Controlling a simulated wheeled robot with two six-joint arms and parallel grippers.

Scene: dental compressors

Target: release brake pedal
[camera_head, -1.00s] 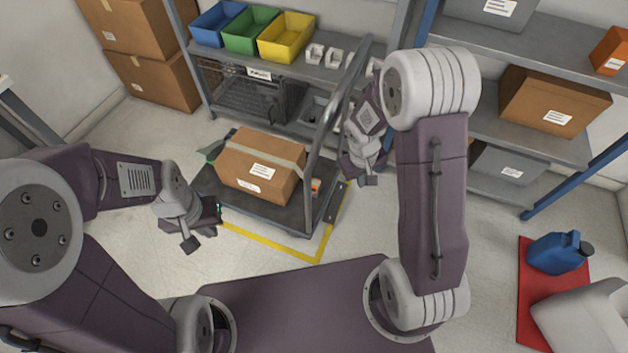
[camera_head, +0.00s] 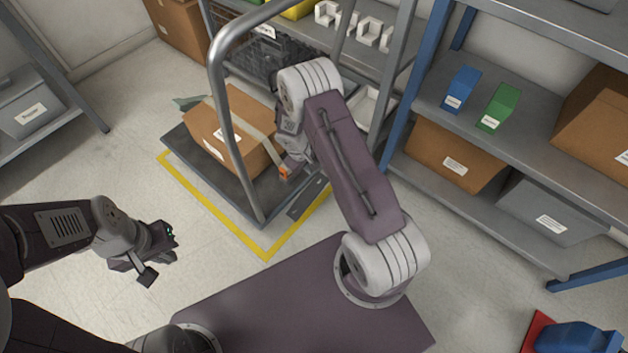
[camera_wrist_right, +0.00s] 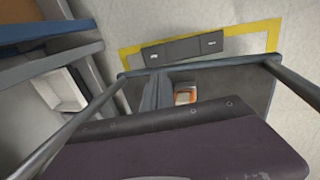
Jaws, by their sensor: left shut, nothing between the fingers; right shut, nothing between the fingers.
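The platform trolley (camera_head: 187,151) stands on the floor with its tall grey push handle (camera_head: 222,95) on the near right side. The brake pedal looks to be the dark bar (camera_head: 307,199) at the trolley's handle end; in the right wrist view the bar (camera_wrist_right: 183,49) lies flat beyond the deck edge, with small pale markings near both ends. My right gripper (camera_head: 289,166) is shut and empty, over the trolley near the handle, partly hidden by its own arm. My left gripper (camera_head: 157,258) is shut and empty above the floor, left of the trolley.
A cardboard box (camera_head: 228,135) rides on the trolley, with a small orange item (camera_head: 284,173) beside it. Yellow floor tape (camera_head: 215,214) borders the trolley. Grey shelving (camera_head: 470,125) stands behind and right.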

